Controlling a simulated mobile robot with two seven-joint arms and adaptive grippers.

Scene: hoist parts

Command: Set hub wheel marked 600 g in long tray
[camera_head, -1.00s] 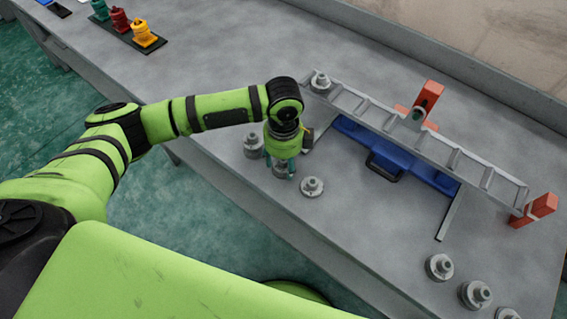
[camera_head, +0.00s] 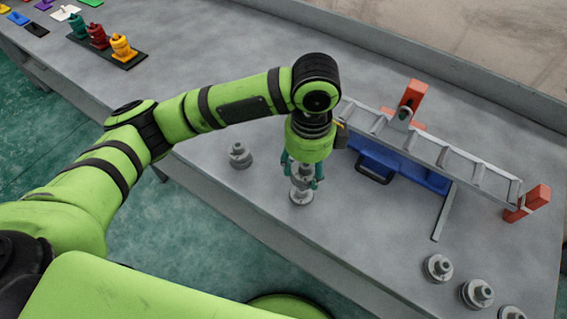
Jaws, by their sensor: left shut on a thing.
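My left gripper (camera_head: 302,172) points down and is shut on a grey hub wheel (camera_head: 301,172), mostly hidden between the fingers. Another hub wheel (camera_head: 301,198) shows directly below it on the table; I cannot tell whether the two touch. A third hub wheel (camera_head: 239,155) stands to the left. The long grey tray (camera_head: 432,150), ladder-like with crossbars, runs behind and right of the gripper; its left end is hidden by my arm. No 600 g mark is readable on any wheel. My right gripper is out of view.
Several hub wheels (camera_head: 438,268) stand at the lower right. Orange-red blocks (camera_head: 411,96) and (camera_head: 538,199) stand by the tray. A blue piece with a dark handle (camera_head: 372,168) lies below it. Coloured parts (camera_head: 121,47) stand far left. The front middle table is clear.

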